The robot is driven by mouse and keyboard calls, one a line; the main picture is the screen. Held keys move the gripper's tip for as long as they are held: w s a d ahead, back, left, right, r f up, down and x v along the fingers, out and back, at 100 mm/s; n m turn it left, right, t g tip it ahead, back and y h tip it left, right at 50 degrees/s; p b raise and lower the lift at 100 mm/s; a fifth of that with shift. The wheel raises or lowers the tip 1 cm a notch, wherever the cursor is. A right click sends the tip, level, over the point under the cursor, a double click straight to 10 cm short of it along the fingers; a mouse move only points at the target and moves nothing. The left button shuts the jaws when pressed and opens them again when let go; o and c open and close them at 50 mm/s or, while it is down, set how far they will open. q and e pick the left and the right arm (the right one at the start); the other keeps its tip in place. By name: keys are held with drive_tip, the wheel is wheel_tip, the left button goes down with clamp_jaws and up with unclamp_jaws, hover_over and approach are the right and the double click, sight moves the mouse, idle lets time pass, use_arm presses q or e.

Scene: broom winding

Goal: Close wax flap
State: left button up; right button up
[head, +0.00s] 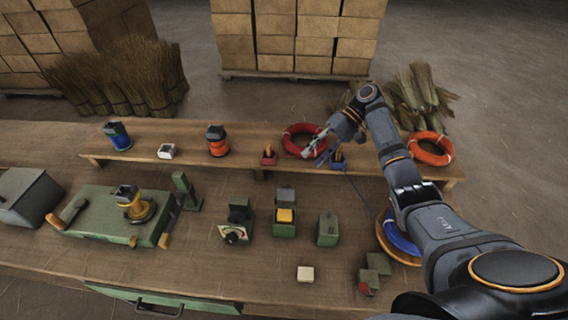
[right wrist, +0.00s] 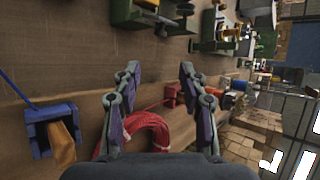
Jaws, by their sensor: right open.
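A small green box (head: 285,228) holding a yellow block (head: 286,215) stands near the middle of the bench in the head view. A grey flap (head: 286,195) stands raised at its back edge, so the yellow block is uncovered; I take this as the wax box. My right gripper (head: 311,149) is above the raised back shelf, behind and to the right of the box, and apart from it. In the right wrist view the right gripper (right wrist: 158,75) has its fingers spread, with nothing held between them. My left gripper is not in view.
A red coil (head: 297,151) lies on the shelf (head: 235,160) by the right gripper. A blue holder with a wooden piece (right wrist: 52,135) is close by in the wrist view. Another green box (head: 327,231) stands right of the wax box. Bench in front is mostly clear.

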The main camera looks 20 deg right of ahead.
sight(288, 185)
drive_tip(key=x, duration=0.6)
drive_tip(key=s+x, duration=0.1)
drive_tip(key=x, duration=0.2)
drive_tip(key=shift+s+a+r+b, duration=0.1)
drive_tip(key=shift+s+a+b, duration=0.05)
drive_tip(key=shift+a+b, duration=0.25)
drive_tip(key=shift+a+f, duration=0.2)
drive_tip(key=shift+f, duration=0.15)
drive_tip(key=c, duration=0.7)
clamp_jaws()
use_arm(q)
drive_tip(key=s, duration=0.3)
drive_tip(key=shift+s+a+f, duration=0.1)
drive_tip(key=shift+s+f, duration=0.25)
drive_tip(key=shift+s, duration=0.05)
